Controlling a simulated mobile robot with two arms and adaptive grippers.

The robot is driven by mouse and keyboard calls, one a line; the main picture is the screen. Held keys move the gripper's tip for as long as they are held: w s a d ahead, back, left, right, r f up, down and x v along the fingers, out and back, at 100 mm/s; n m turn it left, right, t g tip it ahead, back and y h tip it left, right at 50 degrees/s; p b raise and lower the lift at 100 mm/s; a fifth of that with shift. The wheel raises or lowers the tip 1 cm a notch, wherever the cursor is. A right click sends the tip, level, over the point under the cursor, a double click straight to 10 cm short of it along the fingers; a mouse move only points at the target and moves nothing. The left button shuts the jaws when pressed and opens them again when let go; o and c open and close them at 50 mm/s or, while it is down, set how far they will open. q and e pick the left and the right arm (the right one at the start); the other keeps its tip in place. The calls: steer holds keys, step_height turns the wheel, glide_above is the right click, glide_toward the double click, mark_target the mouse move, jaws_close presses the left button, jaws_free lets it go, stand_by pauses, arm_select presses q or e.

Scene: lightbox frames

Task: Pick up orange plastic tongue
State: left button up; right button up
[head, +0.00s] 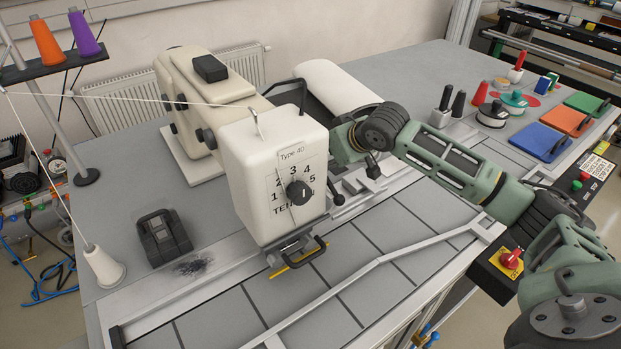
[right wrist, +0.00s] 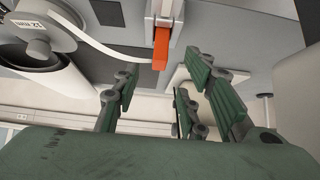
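The orange plastic tongue (right wrist: 160,48) shows in the right wrist view, at the end of a grey-white metal guide, with a white strip curving towards it from a roll. In the head view it is hidden, and the sewing machine head (head: 270,165) blocks the area behind it. My right gripper (right wrist: 158,80) is open and empty in the wrist view. Its green fingers are spread, with the tongue beyond and between their tips and apart from them. In the head view my right arm reaches behind the machine head, so its fingers are mostly hidden. My left gripper is not in view.
The white tape roll (right wrist: 30,42) is close at left in the wrist view. The machine head and its levers stand beside my right wrist. The front tabletop is largely clear.

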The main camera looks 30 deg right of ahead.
steer(key=p+x, duration=0.2)
steer(key=x, duration=0.4)
steer(key=shift+s+f, duration=0.1)
steer(key=shift+f, duration=0.15)
steer(key=shift+f+p, duration=0.3)
steer(key=shift+f, duration=0.05)
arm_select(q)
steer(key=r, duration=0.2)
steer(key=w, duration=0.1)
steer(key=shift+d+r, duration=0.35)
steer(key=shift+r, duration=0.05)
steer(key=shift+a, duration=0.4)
arm_select(e)
jaws_close()
